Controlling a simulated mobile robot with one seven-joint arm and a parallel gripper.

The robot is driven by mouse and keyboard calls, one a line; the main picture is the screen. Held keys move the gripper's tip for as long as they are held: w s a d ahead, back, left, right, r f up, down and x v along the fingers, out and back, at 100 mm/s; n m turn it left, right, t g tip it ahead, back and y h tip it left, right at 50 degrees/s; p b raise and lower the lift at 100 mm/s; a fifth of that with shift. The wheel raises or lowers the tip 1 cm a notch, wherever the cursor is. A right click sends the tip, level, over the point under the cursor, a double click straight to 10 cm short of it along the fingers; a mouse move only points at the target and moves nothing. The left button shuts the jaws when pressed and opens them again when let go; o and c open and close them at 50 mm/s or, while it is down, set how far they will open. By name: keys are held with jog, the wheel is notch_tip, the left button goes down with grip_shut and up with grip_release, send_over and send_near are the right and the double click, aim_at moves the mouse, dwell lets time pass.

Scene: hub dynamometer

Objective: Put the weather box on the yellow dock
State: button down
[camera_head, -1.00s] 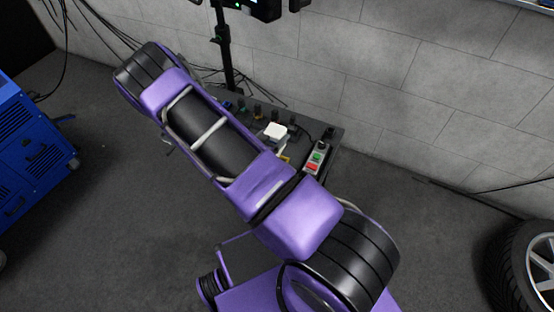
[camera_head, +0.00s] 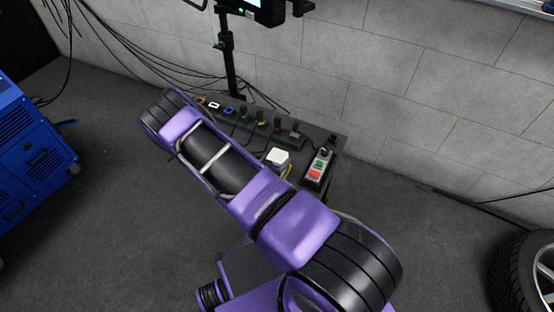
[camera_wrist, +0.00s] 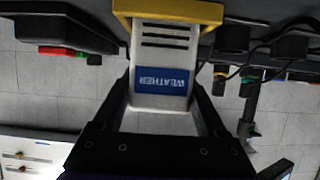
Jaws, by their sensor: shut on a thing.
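The weather box (camera_wrist: 162,80) is a white box with dark slots and a blue label reading WEATHER, upside down in the wrist view. My gripper (camera_wrist: 163,102) is shut on it, a dark finger on each side. The yellow dock (camera_wrist: 170,10) is a yellow frame at the top of the wrist view, right at the box's far end. I cannot tell whether the box is seated in it. In the head view the white box (camera_head: 278,156) shows beyond my arm, with a little of the yellow dock (camera_head: 289,172) beside it. My arm hides the gripper there.
A control box (camera_head: 318,168) with green and red buttons stands just right of the white box. Several plugs and cables (camera_head: 262,118) line the back of the dark bench (camera_head: 330,140). A screen stand (camera_head: 229,65) rises behind. A blue cabinet (camera_head: 35,150) is left, a tire (camera_head: 525,270) right.

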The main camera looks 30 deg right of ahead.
grip_release()
jog(key=shift+a+r, duration=0.1)
jog(key=shift+r, duration=0.1)
jog(key=p+v, duration=0.1)
jog(key=v, duration=1)
jog(key=shift+s+a+r, duration=0.2)
jog(key=shift+s+a, duration=0.05)
jog(key=shift+s+a, duration=0.1)
